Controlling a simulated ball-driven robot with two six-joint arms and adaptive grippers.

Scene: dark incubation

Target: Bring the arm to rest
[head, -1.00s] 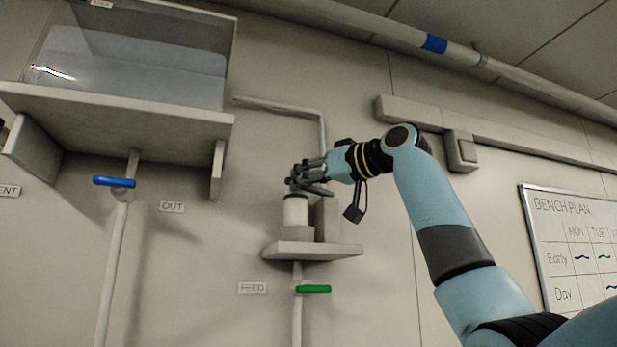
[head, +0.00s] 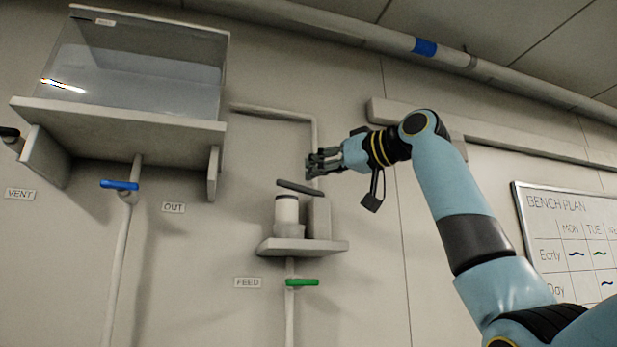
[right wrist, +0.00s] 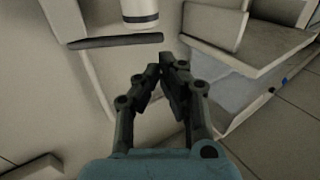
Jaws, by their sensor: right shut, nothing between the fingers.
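My right arm (head: 443,185) comes in from the right of the head view, light blue with dark bands. My right gripper (head: 312,163) points left, above and right of a small wall shelf. Its fingers are shut and empty; in the right wrist view the gripper (right wrist: 166,70) shows its tips close together with nothing between them. A dark lever (head: 300,187) sits just below the gripper, apart from it, over a white cylinder (head: 287,209). In the right wrist view the dark lever (right wrist: 115,41) lies ahead and to the left of the fingertips.
The small shelf (head: 325,246) carries the cylinder. A green-handled valve (head: 303,283) is below it, a blue-handled valve (head: 119,185) at left. A clear tank (head: 140,75) stands on a wall shelf upper left. A whiteboard (head: 572,204) hangs at right.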

